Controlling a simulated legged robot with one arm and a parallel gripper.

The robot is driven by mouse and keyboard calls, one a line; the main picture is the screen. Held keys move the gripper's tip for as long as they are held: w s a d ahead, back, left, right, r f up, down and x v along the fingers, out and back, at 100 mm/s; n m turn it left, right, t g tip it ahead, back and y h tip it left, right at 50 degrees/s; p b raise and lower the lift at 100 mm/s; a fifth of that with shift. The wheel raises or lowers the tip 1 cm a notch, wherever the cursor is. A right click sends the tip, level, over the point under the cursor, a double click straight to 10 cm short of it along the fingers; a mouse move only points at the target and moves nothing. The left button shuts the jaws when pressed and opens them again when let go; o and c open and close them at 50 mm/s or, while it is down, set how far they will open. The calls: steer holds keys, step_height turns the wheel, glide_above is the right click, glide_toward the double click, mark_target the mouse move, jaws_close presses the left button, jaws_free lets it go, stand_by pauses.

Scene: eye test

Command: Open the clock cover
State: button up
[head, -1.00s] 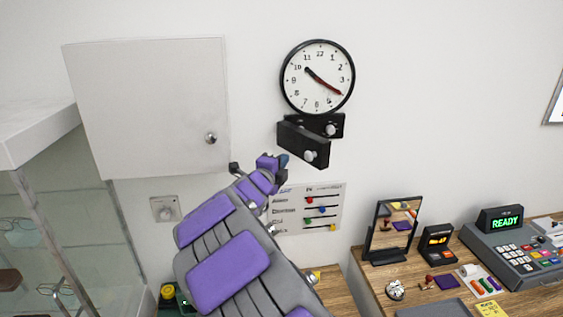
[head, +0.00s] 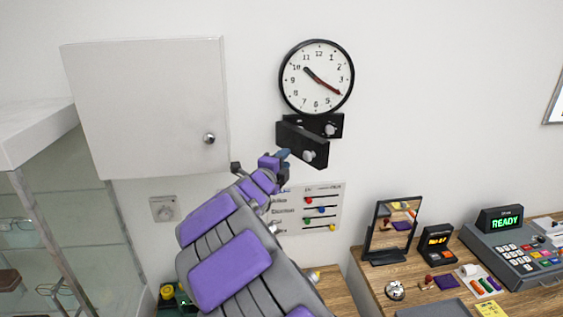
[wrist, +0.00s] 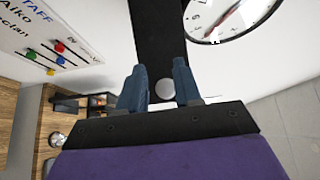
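The round clock (head: 317,77) with a black rim hangs on the white wall; part of it shows in the wrist view (wrist: 230,18). Below it is a black box (head: 322,121) with a light knob. A black cover panel (head: 292,136) stands out at an angle in front of the box, with its own round knob (head: 308,155). My gripper (head: 284,154) is at the panel's lower edge, left of that knob. In the wrist view my gripper (wrist: 160,82) has its two blue fingers apart. A knob (wrist: 166,89) shows between them, on the dark panel (wrist: 158,40); contact cannot be told.
A sign with coloured sliders (head: 310,210) is below the clock. A mirror (head: 392,228) and cash register (head: 515,250) stand on the right counter.

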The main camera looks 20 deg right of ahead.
steer(key=o, duration=0.5)
steer(key=shift+d+f, duration=0.15)
steer(key=shift+d, duration=1)
steer(key=shift+c, duration=0.2)
steer(key=b+v, duration=0.2)
steer(key=v, duration=1.5)
steer(key=shift+a+b, duration=0.2)
steer(key=shift+b, duration=0.1)
steer(key=shift+c, duration=0.2)
